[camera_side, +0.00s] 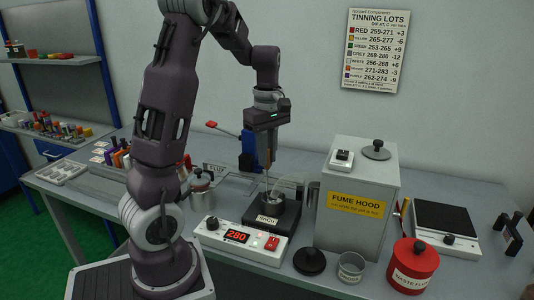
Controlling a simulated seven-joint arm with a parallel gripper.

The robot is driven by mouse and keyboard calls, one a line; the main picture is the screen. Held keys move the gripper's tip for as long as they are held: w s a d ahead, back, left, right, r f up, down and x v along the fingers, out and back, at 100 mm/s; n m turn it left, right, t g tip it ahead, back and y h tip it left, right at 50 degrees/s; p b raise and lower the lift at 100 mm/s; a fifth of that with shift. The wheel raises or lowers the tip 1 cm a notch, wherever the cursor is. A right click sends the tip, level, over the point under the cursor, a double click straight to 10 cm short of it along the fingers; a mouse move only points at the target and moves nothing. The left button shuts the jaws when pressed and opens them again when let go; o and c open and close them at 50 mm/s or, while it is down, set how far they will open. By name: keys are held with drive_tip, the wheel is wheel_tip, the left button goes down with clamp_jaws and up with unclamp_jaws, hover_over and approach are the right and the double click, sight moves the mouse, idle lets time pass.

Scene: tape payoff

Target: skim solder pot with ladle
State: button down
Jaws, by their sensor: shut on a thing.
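My gripper (266,160) points down above the solder pot and is shut on the ladle's upright handle (265,174). The ladle's lower end goes down to the pot, and its bowl is too small or hidden to make out. The solder pot (270,214) is a dark block with a small label on its front. A controller box (239,241) in front of it shows a red 280 and has a red switch.
A grey fume hood (360,200) stands right of the pot. A red waste can (413,266), a small grey cup (351,267) and a black knobbed lid (309,261) stand along the front. A metal canister (201,187) stands left of the pot. A tinning lots chart (376,50) hangs on the wall.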

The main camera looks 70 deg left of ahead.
drive_tip(key=shift+w+d+r, duration=0.15)
drive_tip(key=shift+d, duration=0.2)
drive_tip(key=shift+r, duration=3.65)
